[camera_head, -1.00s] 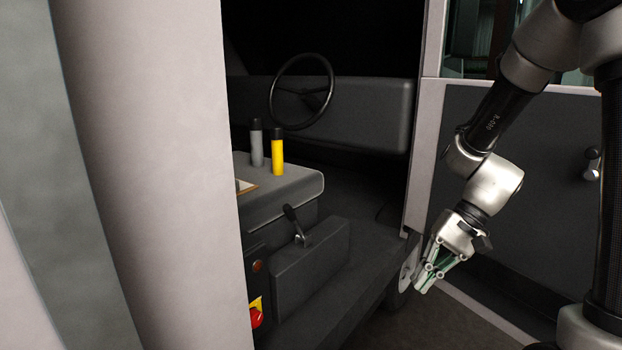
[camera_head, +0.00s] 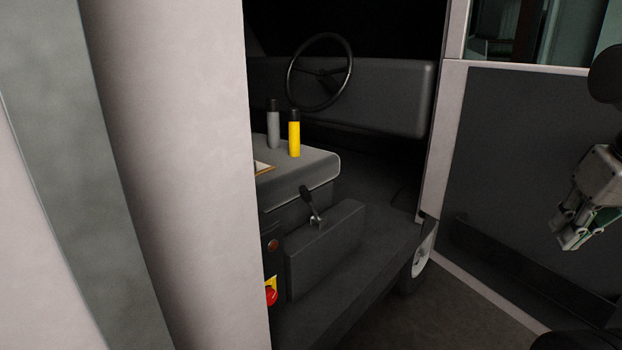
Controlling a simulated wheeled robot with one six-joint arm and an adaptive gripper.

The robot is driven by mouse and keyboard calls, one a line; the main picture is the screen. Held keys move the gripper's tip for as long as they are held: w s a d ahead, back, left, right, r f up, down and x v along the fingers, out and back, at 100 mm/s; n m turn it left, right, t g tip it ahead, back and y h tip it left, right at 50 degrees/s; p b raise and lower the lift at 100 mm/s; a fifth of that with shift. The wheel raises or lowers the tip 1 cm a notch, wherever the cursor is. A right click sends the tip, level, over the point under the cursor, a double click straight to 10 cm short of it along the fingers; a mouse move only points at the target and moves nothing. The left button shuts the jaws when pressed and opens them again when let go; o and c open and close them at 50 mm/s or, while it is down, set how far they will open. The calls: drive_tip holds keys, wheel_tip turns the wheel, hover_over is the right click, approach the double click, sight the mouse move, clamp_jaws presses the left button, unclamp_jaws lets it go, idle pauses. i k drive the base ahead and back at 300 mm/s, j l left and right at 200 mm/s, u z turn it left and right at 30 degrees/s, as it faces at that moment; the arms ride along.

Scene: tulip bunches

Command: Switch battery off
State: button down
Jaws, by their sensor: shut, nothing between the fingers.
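A red rotary knob (camera_head: 271,296) on a yellow plate sits low on a dark panel inside the vehicle's open doorway. It is partly cut off by the pale door pillar to its left; this looks like the battery switch. A small round reddish button (camera_head: 272,245) is above it on the same panel. My gripper (camera_head: 567,240) is at the right edge of the view, shut and empty, pointing down and left. It is outside the cab, well apart from the knob.
A pale pillar (camera_head: 185,180) fills the left. A lever (camera_head: 309,202) on a dark box (camera_head: 325,250) stands beside the knob. A yellow can (camera_head: 294,138) and a grey can (camera_head: 273,128) stand on the seat. A steering wheel (camera_head: 320,72) is behind. The open door (camera_head: 520,170) is at right.

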sight(271, 294)
drive_tip(key=l+u, duration=0.15)
drive_tip(key=u, duration=0.25)
drive_tip(key=i+l+u, duration=0.1)
drive_tip(key=u, duration=0.3)
drive_tip(key=l+u, duration=0.25)
drive_tip(key=u, duration=0.15)
